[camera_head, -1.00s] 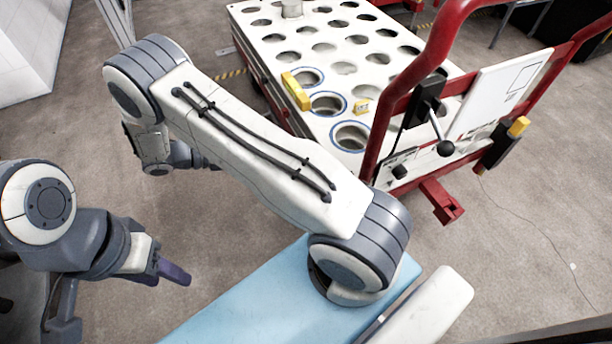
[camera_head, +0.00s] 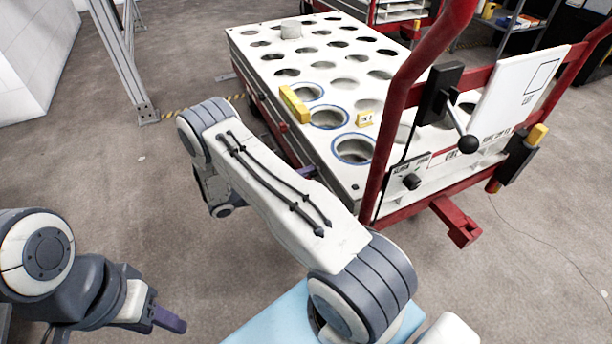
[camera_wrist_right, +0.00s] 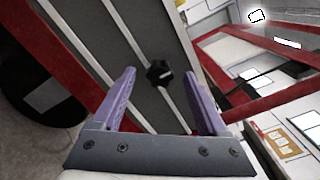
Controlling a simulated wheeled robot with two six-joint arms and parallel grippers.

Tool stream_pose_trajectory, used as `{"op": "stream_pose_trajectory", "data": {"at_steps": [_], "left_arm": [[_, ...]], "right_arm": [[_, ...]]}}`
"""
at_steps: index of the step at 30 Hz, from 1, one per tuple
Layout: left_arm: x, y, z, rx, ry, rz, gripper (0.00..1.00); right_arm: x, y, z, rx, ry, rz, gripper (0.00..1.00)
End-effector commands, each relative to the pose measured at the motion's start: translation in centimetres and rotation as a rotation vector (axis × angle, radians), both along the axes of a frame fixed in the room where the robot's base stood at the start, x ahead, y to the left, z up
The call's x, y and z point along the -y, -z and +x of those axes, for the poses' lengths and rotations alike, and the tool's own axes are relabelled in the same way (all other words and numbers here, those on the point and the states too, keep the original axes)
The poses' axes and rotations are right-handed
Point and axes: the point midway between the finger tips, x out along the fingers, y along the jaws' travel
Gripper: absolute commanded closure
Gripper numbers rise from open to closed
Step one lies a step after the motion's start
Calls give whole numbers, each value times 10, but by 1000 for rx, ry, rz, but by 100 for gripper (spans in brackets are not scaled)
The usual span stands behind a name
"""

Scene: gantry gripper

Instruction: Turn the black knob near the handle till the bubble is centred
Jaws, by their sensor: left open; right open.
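A black knob (camera_head: 411,181) sits on the front panel of the white cart (camera_head: 345,170), below a black lever (camera_head: 450,110) and beside the red handle (camera_head: 392,115). A yellow bar (camera_head: 295,104), perhaps the level, lies on the cart top; its bubble is too small to see. My right gripper (camera_wrist_right: 163,100) is open and empty, with a black knob (camera_wrist_right: 159,73) beyond and between its purple fingertips, apart from them. I cannot tell if both views show the same knob. In the head view one right finger (camera_head: 306,172) shows beside the cart. My left gripper (camera_head: 168,319) is open, away from the cart.
A red bracket (camera_head: 457,221) juts out from the cart front. A metal post (camera_head: 130,75) stands at the left. The floor (camera_head: 490,290) in front of the cart is mostly clear.

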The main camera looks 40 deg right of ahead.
Motion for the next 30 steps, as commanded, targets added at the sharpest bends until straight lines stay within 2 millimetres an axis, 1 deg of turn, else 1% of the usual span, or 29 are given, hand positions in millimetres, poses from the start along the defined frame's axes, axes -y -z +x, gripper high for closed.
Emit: {"op": "stream_pose_trajectory", "data": {"at_steps": [1, 5, 14, 17, 18, 20, 21, 30], "left_arm": [[0, 4, 0, 0, 0, 0, 50], [0, 7, 0, 0, 0, 0, 50], [0, 6, 0, 0, 0, 0, 50], [0, 6, 0, 0, 0, 0, 50], [0, 6, 0, 0, 0, 0, 50], [0, 6, 0, 0, 0, 0, 50], [0, 6, 0, 0, 0, 0, 50], [0, 2, 0, 0, 0, 0, 50]], "right_arm": [[6, 2, -1, 1, 2, 0, 24], [15, 1, -4, 0, 0, 0, 24], [17, 0, -4, 1, 0, 0, 24], [17, 0, -4, 1, 0, 0, 58], [17, 0, -4, 1, 0, 0, 73], [17, 0, -4, 1, 0, 0, 96], [17, 0, -4, 1, 0, 0, 100], [17, -1, -4, 37, 0, -9, 100]]}}
